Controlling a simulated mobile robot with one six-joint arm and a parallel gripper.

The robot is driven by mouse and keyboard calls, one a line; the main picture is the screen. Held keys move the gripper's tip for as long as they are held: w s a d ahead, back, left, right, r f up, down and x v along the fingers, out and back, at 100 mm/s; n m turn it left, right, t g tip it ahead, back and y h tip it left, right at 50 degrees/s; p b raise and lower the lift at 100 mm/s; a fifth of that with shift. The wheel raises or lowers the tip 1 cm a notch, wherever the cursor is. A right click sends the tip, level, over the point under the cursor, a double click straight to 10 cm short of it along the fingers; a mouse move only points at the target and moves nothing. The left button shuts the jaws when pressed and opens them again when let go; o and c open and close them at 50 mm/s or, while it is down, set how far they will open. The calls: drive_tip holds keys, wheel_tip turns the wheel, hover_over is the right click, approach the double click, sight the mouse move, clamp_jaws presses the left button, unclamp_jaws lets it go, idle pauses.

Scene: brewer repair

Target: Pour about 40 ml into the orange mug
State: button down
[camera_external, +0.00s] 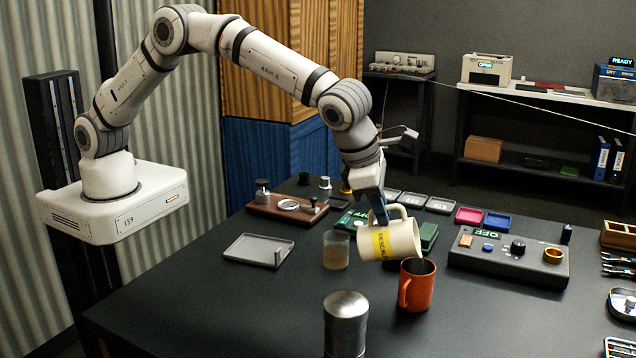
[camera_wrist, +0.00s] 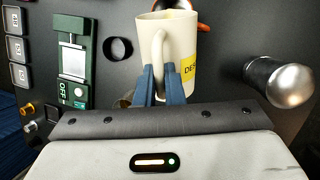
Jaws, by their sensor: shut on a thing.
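The orange mug (camera_external: 416,290) stands upright on the black table, its handle toward the left. A cream pitcher (camera_external: 390,243) with a yellow label is tilted toward the right, its rim just above the orange mug's left side. My gripper (camera_external: 380,212) is shut on the pitcher's handle. In the wrist view, the blue fingers of my gripper (camera_wrist: 160,84) close on the handle of the pitcher (camera_wrist: 180,50). Only a bit of the orange mug (camera_wrist: 203,26) shows behind it. I cannot make out a liquid stream or the level inside the mug.
A clear cup (camera_external: 336,250) with brownish contents stands left of the pitcher. A metal canister (camera_external: 346,325) stands at the front. A grey tray (camera_external: 258,250) lies at the left, and a control panel (camera_external: 508,262) with knobs sits at the right. Bare table lies at the front left.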

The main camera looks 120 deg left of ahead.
sight(371, 226)
drive_tip(key=shift+s+d+r, duration=0.1)
drive_tip(key=shift+s, duration=0.05)
drive_tip(key=shift+s+r, duration=0.15)
drive_tip(key=shift+s, duration=0.3)
idle(0.5)
drive_tip(key=shift+w+r+g, duration=0.15)
drive_tip(key=shift+r+g, duration=0.1)
drive_tip(key=shift+g, duration=0.35)
idle(0.9)
drive_tip(key=shift+s+d+f+t, duration=0.15)
drive_tip(key=shift+s+f+t, duration=0.1)
drive_tip(key=shift+s+t, duration=0.2)
drive_tip(key=shift+s+d+f+t, duration=0.1)
drive_tip(key=shift+s+f+t, duration=0.2)
drive_tip(key=shift+s, duration=0.2)
drive_tip(key=shift+s+d+t, duration=0.1)
drive_tip(key=shift+s+t, duration=0.3)
drive_tip(key=shift+t, duration=0.15)
